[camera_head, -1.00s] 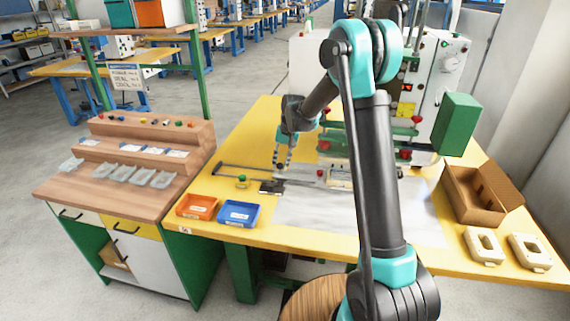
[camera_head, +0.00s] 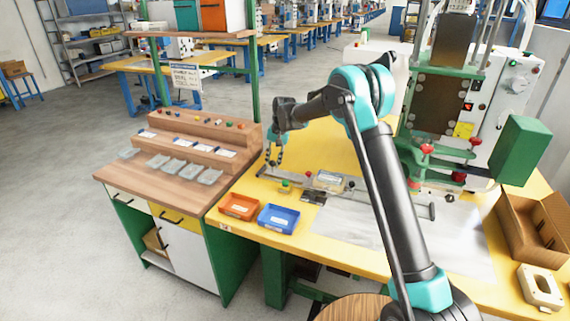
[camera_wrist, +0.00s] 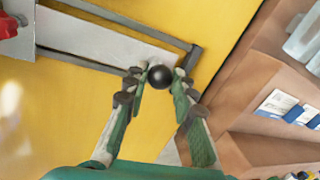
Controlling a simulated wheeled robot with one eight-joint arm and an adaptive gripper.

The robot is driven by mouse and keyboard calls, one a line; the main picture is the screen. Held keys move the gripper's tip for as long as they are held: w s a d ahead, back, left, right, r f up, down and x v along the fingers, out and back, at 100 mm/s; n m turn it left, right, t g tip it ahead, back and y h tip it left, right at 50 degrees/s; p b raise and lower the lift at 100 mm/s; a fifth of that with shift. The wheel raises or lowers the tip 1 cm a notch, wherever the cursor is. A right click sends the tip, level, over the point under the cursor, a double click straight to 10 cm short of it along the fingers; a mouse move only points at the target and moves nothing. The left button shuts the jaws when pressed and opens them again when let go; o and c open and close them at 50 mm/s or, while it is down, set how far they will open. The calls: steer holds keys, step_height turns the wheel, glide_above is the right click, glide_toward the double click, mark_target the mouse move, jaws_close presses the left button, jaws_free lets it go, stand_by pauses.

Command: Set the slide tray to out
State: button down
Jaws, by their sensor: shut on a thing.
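The slide tray (camera_wrist: 95,38) is a pale metal plate between dark rails (camera_wrist: 192,58). In the wrist view, a black ball knob (camera_wrist: 160,76) is at the tray's end, close to the rails' end bar. My gripper (camera_wrist: 160,80) is shut on this knob, one finger on each side. In the head view, my gripper (camera_head: 273,164) is at the left end of the rails (camera_head: 385,207). The tray's fixture block (camera_head: 329,181) shows left of the press, with a small red knob (camera_head: 308,174) beside it. My fingers hide the black knob in the head view.
A green press (camera_head: 440,110) stands at the right. A yellow box with a green button (camera_head: 285,187) sits before the rails, near orange (camera_head: 239,206) and blue (camera_head: 278,219) bins. A wooden side bench (camera_head: 170,182) adjoins the table's left edge.

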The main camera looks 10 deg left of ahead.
steer(key=shift+w+a, duration=0.2)
steer(key=shift+a, duration=0.65)
steer(key=shift+r, duration=0.1)
steer(key=c, duration=1.3)
jaws_free()
steer(key=shift+a, duration=0.1)
steer(key=shift+o, duration=0.2)
step_height(320, 180, up, 12)
steer(key=d, duration=0.2)
steer(key=shift+d, duration=0.2)
steer(key=shift+f, duration=0.2)
